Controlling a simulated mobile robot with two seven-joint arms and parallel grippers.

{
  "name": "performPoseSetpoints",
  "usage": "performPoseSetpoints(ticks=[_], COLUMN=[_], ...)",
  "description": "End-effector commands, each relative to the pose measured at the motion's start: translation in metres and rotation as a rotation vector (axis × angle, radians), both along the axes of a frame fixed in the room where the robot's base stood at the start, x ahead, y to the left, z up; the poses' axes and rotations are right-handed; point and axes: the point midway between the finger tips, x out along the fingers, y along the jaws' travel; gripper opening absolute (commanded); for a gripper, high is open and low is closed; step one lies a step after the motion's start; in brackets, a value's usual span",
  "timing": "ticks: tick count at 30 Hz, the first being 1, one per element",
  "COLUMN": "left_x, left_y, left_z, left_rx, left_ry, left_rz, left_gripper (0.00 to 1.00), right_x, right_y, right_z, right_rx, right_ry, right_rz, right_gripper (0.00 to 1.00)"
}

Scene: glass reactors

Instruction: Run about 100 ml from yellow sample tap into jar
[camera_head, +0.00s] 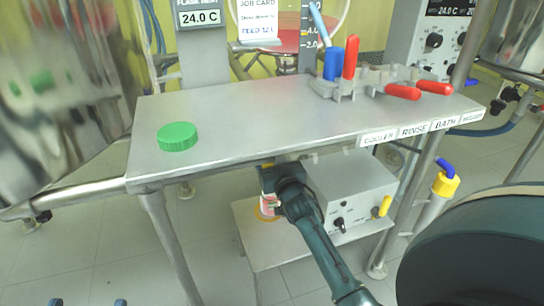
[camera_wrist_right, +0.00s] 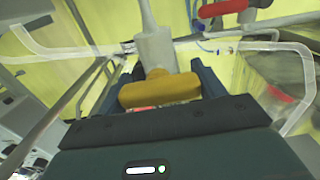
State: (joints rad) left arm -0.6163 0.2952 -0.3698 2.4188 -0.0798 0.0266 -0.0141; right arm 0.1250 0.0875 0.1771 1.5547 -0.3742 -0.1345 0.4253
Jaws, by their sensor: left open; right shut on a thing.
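My right gripper (camera_head: 276,180) reaches under the bench edge, mostly hidden by its own wrist. In the right wrist view it (camera_wrist_right: 160,85) is shut on the yellow tap handle (camera_wrist_right: 158,89), below a pale grey valve body (camera_wrist_right: 156,50). A pinkish-white object, seemingly the jar (camera_head: 268,203), stands just below the gripper on a yellow-orange ring (camera_head: 263,214). My arm partly covers it, and its fill level cannot be read. A green screw lid (camera_head: 178,136) lies on the bench. My left gripper (camera_head: 88,302) shows only two separated fingertips at the bottom left edge, open and empty.
The steel bench (camera_head: 240,105) carries a rack (camera_head: 340,88) with blue and red handles. A grey box with knobs (camera_head: 350,190) stands right of my right gripper on the low shelf (camera_head: 285,245). A large shiny vessel (camera_head: 60,110) fills the left. Bare floor lies front left.

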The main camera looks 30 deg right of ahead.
Motion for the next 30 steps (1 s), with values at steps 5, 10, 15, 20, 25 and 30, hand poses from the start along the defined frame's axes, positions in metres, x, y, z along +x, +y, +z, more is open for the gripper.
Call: performPoseSetpoints(ticks=[5,10,15,20,25,30], left_x=[-0.0007,-0.0011,-0.0012,-0.0011,-0.0011,-0.0012], left_y=[0.0003,0.0004,0.0005,0.0006,0.0006,0.0006], left_z=[0.0003,-0.0003,-0.0004,-0.0004,-0.0003,-0.0001], left_rx=[0.007,0.008,0.007,0.006,0.006,0.005], left_ry=[0.000,0.000,0.001,0.001,0.001,0.002], left_rz=[0.003,0.003,0.003,0.002,0.002,0.002], left_gripper=[0.67,0.67,0.67,0.67,0.67,0.67], right_x=[-0.0001,-0.0001,-0.0001,-0.0002,-0.0001,0.0000], right_y=[0.0002,0.0002,0.0002,0.0001,0.0000,-0.0001], right_z=[-0.0005,-0.0008,-0.0008,-0.0007,-0.0005,-0.0003], right_rx=[0.026,0.029,0.030,0.027,0.026,0.025], right_ry=[-0.004,-0.006,-0.006,-0.006,-0.005,-0.005], right_rz=[0.000,0.000,0.000,0.000,0.000,0.000], right_gripper=[0.46,0.46,0.46,0.82,0.91,0.91])
